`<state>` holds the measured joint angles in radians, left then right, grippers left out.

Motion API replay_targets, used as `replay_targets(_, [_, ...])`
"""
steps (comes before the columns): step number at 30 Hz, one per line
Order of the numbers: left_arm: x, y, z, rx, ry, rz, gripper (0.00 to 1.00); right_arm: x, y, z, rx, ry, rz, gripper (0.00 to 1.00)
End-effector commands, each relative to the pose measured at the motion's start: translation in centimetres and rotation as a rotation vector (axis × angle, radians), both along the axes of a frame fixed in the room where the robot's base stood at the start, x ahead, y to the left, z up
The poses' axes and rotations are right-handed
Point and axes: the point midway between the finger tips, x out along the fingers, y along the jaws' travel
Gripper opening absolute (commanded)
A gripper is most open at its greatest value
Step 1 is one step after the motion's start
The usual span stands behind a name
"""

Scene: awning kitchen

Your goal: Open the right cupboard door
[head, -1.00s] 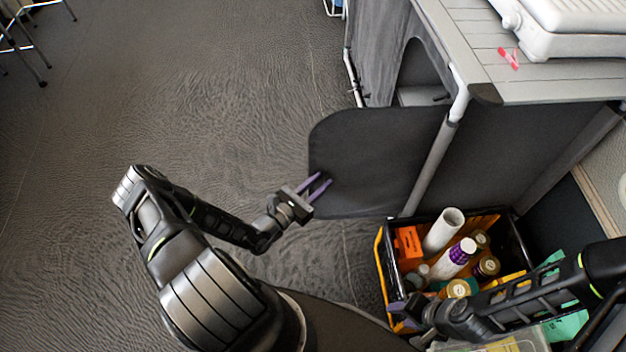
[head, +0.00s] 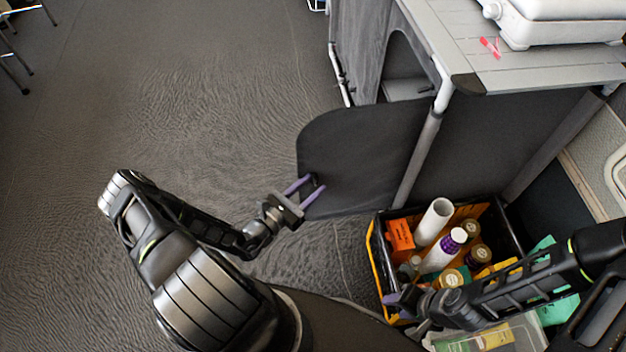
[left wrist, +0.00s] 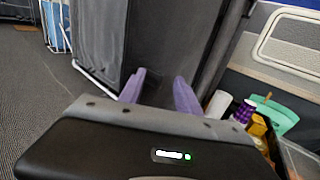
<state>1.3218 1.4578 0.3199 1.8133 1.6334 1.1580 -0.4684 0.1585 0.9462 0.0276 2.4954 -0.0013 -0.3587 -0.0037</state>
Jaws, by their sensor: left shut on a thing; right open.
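The right cupboard door (head: 355,150) is a dark grey fabric panel with rounded corners. In the head view it stands swung outward from the cupboard's front pole, with the cupboard opening (head: 405,72) visible behind it. My left gripper (head: 314,186) is shut on the door near its lower outer edge, with one purple finger partly over the panel. In the left wrist view its two purple fingers (left wrist: 160,88) point forward, and the black gripper body hides what lies below them. My right gripper (head: 397,306) is open and empty beside the crate.
The cupboard top (head: 520,70) carries a white appliance (head: 560,22) and a pink clip (head: 490,47). A black-and-yellow crate (head: 374,245) with bottles and a white roll stands below, close to the door.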

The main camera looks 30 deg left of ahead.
Motion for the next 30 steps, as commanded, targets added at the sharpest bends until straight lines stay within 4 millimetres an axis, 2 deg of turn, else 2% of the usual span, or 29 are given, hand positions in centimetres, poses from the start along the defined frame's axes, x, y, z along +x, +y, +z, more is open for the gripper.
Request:
replay_targets(6, [-3.5, 1.5, 0.1, 0.003, -0.002, 0.012, 0.33, 0.0, 0.0, 0.3, 0.0, 0.0, 0.0, 0.42])
replay_targets(10, [-4.8, 2.2, 0.0, 0.004, -0.002, 0.017, 0.33, 0.0, 0.0, 0.4, 0.0, 0.0, 0.0, 0.42])
replay_targets(30, [-5.2, 2.5, -0.1, 0.0, 0.001, 0.02, 0.33, 0.0, 0.0, 0.4, 0.0, 0.0, 0.0, 0.42])
